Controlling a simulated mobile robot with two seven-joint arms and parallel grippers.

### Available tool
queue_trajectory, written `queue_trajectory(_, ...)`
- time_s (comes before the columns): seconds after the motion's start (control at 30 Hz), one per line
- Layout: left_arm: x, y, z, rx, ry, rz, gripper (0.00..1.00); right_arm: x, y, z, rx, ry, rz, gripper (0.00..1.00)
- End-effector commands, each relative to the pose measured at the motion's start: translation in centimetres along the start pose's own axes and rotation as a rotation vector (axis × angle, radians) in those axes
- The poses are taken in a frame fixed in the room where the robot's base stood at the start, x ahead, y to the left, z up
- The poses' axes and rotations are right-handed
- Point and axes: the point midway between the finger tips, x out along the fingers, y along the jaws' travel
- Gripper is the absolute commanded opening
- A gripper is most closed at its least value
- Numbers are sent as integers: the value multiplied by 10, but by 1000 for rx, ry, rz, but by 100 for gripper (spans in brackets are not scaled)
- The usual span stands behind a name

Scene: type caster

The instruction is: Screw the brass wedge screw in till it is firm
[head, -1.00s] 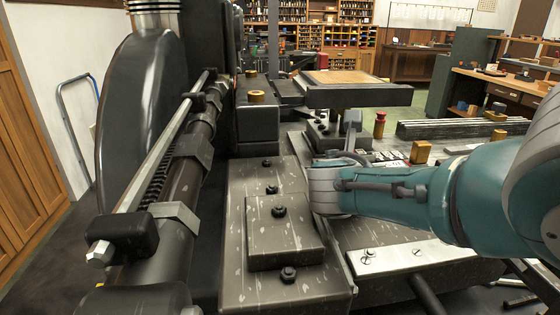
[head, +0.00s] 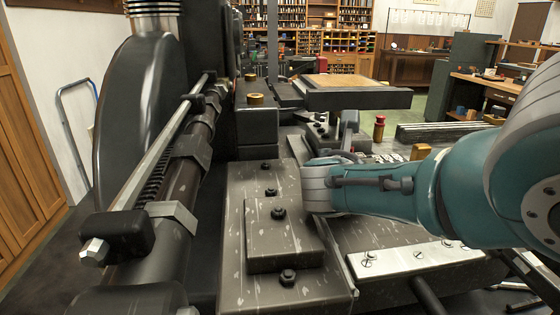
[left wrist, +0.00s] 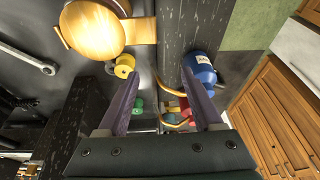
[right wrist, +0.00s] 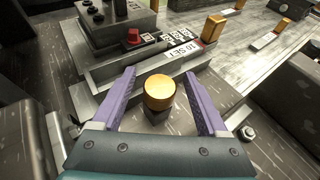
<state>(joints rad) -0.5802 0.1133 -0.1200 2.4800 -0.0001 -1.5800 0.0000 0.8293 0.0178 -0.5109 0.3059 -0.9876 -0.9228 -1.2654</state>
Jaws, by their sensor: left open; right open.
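A round brass screw head (right wrist: 159,92) on a dark square base stands in the middle of the right wrist view; I take it to be the wedge screw. My right gripper (right wrist: 159,73) is open, with one purple finger on each side of the brass head and visible gaps between. In the head view my right arm reaches over the machine and hides this screw and the fingertips. My left gripper (left wrist: 161,72) is open and empty in the left wrist view, away from this screw; it is not in the head view.
A block with a red knob (right wrist: 133,37) and a "16 SET" label (right wrist: 184,50) lie just beyond the screw. A brass block (right wrist: 214,27) stands farther right. In the left wrist view are a blue container (left wrist: 200,70) and a yellow spool (left wrist: 124,66).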

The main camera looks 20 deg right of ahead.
Motion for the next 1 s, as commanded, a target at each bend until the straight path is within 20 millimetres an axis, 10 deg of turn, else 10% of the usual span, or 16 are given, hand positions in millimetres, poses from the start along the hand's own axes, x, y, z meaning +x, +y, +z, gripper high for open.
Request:
queue_trajectory(0.27, -6, 0, -2, 0, 0, 0, 67, -5, 0, 2, -1, 1, 1, 76)
queue_trajectory(1.0, -84, -5, -26, 10, -1, -8, 67, -100, 0, 0, -1, 1, 0, 76)
